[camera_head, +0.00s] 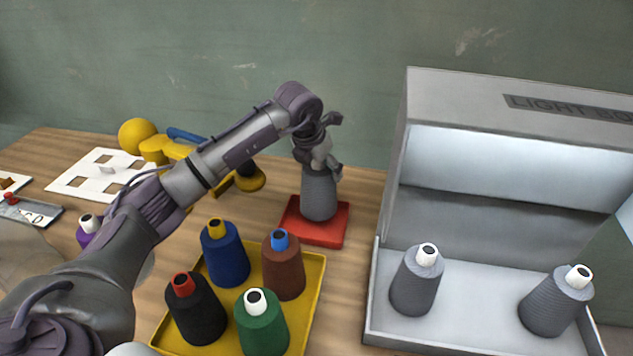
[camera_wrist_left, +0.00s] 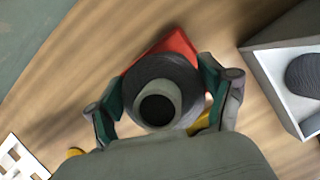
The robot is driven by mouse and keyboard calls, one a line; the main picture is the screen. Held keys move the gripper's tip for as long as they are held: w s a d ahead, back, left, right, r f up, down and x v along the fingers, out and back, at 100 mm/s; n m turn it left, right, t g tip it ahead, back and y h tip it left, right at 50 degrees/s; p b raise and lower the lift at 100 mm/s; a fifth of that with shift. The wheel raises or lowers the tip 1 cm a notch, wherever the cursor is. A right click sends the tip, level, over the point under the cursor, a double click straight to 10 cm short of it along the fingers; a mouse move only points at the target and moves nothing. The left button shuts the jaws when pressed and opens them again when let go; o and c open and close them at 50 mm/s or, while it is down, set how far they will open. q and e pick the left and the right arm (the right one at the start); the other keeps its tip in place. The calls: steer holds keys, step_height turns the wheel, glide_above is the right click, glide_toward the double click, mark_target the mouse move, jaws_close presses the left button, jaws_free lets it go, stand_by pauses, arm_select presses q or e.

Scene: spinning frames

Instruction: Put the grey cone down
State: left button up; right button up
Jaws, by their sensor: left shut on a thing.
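The grey cone (camera_head: 319,193) is upright at the red square pad (camera_head: 322,232) in the head view. Its base appears to be on the pad, though I cannot tell whether it touches. My left gripper (camera_head: 318,163) is shut on the cone's upper part. In the left wrist view the grey cone (camera_wrist_left: 160,92) is seen from above, between the two fingers of my left gripper (camera_wrist_left: 160,100), with the red pad (camera_wrist_left: 177,46) behind it. My right gripper is not in view.
A light box (camera_head: 515,100) with two grey cones stands at the right. A yellow tray (camera_head: 318,275) with several coloured cones is in front of the pad. A yellow object (camera_head: 138,133) and a white board with square holes (camera_head: 75,180) lie at the left.

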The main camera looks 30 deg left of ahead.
arm_select(q)
steer(key=shift+s+a+f, duration=0.25)
steer(key=shift+s+a, duration=0.1)
steer(key=shift+s, duration=0.05)
step_height(320, 180, down, 4)
steer(key=shift+r+p, duration=0.15)
steer(key=shift+p, duration=0.45)
steer(key=shift+f, duration=0.3)
steer(key=o, duration=1.7)
